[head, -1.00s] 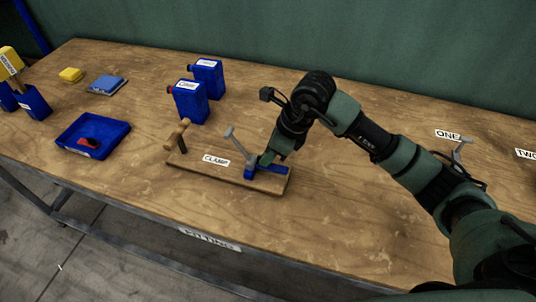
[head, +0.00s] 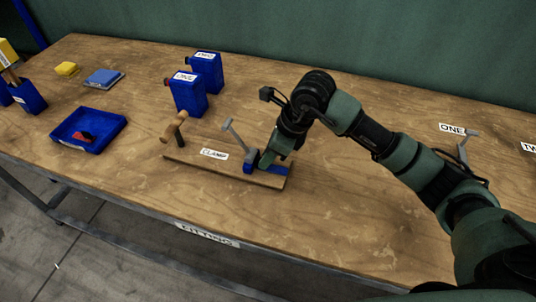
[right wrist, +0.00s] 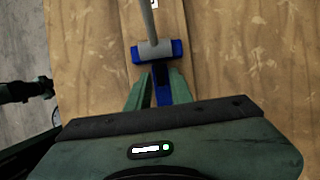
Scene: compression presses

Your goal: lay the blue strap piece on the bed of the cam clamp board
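The cam clamp board (head: 200,169), labelled CLAMP, lies near the table's front edge. A grey lever (head: 236,134) stands tilted up from it. A blue piece, which I take for the strap piece (head: 277,170), is at the board's right end, low against it; whether it rests there I cannot tell. In the right wrist view the strap (right wrist: 162,88) runs between my fingers towards a wider blue block (right wrist: 178,48) under the lever's grey foot (right wrist: 153,51). My right gripper (head: 263,163) has its fingertips close on both sides of the strap. My left gripper is not in view.
A wooden-handled post (head: 175,127) stands at the board's left end. Two blue canisters (head: 187,96) stand behind it.

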